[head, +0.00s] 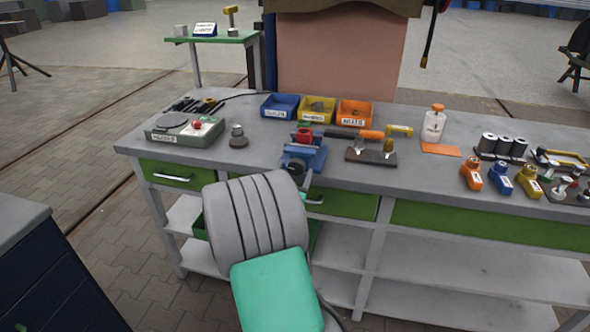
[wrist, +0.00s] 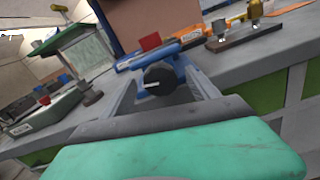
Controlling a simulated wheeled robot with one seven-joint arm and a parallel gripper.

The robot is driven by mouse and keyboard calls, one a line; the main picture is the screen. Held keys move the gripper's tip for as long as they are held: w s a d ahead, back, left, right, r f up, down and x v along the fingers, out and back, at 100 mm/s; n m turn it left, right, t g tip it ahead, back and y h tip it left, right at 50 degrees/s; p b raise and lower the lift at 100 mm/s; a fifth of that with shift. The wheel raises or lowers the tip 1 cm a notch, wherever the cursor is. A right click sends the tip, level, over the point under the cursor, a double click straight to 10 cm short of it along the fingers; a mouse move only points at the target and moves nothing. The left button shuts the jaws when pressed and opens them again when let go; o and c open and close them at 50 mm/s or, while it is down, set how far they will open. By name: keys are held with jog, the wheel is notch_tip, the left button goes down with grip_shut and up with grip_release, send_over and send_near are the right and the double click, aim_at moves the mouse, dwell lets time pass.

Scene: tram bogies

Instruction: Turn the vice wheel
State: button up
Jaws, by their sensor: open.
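The blue vice (head: 303,156) stands at the front edge of the grey workbench, with a red piece (head: 304,135) at its jaws. In the wrist view the vice (wrist: 168,52) is straight ahead, with the red piece (wrist: 149,41) above it. Its dark round wheel (wrist: 160,77), with a white mark, faces me. My gripper (wrist: 161,90) is open, one grey finger seen on each side of the wheel. I cannot tell whether either finger touches it. In the head view my arm hides the wheel and most of my gripper.
The workbench (head: 270,165) holds a green-grey box (head: 185,132) at left, blue, yellow and orange bins (head: 355,113) behind the vice, and a dark board with fittings (head: 371,157) to its right. A white bottle (head: 434,124) and coloured parts (head: 500,179) stand further right.

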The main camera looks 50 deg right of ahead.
jog(key=shift+w+d, duration=0.3)
jog(key=shift+d, duration=0.35)
jog(key=shift+c, duration=0.4)
jog(key=c, duration=1.3)
jog(key=shift+m, duration=0.3)
